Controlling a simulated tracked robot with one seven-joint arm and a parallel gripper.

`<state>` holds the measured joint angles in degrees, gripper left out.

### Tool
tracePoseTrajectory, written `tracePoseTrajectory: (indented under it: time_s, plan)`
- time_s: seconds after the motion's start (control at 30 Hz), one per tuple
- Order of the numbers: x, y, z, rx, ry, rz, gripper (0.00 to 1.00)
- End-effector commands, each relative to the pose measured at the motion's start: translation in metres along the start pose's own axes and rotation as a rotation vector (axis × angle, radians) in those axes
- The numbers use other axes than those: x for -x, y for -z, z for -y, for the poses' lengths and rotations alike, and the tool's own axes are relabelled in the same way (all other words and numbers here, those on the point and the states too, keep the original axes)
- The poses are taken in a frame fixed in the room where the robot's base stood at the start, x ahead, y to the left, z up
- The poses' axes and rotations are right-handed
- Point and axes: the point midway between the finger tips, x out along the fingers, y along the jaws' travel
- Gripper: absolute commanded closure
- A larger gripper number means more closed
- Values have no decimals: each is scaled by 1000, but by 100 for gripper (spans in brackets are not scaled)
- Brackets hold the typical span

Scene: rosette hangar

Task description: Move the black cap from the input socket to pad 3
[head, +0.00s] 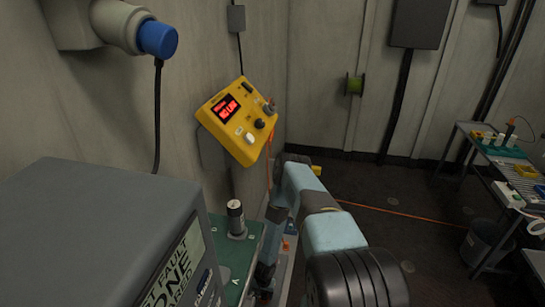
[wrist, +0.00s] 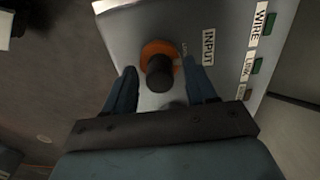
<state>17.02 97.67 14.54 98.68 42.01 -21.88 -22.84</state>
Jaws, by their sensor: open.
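In the wrist view the black cap (wrist: 159,72) stands in an orange ring, the input socket (wrist: 151,50), on a grey panel beside the label INPUT. My gripper (wrist: 160,66) is open, with one blue finger on each side of the cap. A gap shows on the left side; I cannot tell whether the right finger touches the cap. The cap is not clearly visible in the head view, where my arm covers that area. I cannot make out pad 3 in either view.
A dark grey case (head: 90,225) stands at the front left, beside a green surface (head: 238,262) with a dark cylinder (head: 236,217). A yellow control box (head: 238,120) hangs on the wall.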

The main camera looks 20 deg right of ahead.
Motion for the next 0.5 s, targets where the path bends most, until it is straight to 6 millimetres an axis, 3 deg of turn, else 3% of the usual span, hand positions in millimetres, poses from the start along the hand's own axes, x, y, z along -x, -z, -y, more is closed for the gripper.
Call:
tracePoseTrajectory:
  time_s: [0.5]
  plan:
    - [0, 0, 0, 1, 0, 1, 46]
